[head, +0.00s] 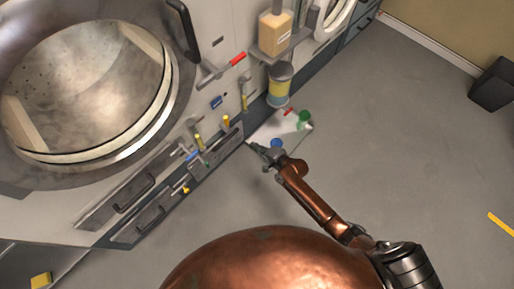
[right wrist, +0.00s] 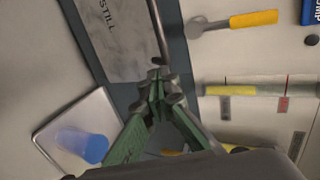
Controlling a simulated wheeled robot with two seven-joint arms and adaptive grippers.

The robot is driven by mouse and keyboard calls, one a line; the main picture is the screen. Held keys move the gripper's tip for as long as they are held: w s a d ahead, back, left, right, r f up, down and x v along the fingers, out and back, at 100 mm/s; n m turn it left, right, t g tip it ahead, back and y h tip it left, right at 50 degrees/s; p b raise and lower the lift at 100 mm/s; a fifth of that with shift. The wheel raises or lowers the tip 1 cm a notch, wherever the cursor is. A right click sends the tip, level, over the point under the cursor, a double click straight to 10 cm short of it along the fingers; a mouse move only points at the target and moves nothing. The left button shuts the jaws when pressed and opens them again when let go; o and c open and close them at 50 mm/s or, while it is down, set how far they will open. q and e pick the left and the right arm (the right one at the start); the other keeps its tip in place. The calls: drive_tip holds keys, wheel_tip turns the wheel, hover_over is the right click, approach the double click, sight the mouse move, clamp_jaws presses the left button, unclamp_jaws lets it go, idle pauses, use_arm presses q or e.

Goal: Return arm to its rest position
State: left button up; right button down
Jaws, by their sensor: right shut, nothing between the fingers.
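My right arm reaches up from the lower right in the head view, with the right gripper (head: 258,149) near the front of a large machine. The gripper is shut and empty. In the right wrist view its green fingers (right wrist: 158,78) meet at the tips, in front of the machine's dark lower edge and a metal bar. A white tray (head: 262,130) lies just beyond the gripper, with a blue cup (head: 276,143) on it close to the fingers. The cup also shows in the right wrist view (right wrist: 82,146). My left gripper is not in view.
The machine has a large round door (head: 90,90) and drawers with handles (head: 135,193).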

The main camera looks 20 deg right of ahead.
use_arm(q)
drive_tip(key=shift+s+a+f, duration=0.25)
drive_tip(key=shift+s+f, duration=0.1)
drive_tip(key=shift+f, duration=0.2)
use_arm(e)
drive_tip(key=shift+s+d+r, duration=0.2)
drive_tip(key=shift+s+d, duration=0.05)
drive_tip(key=shift+s, duration=0.2)
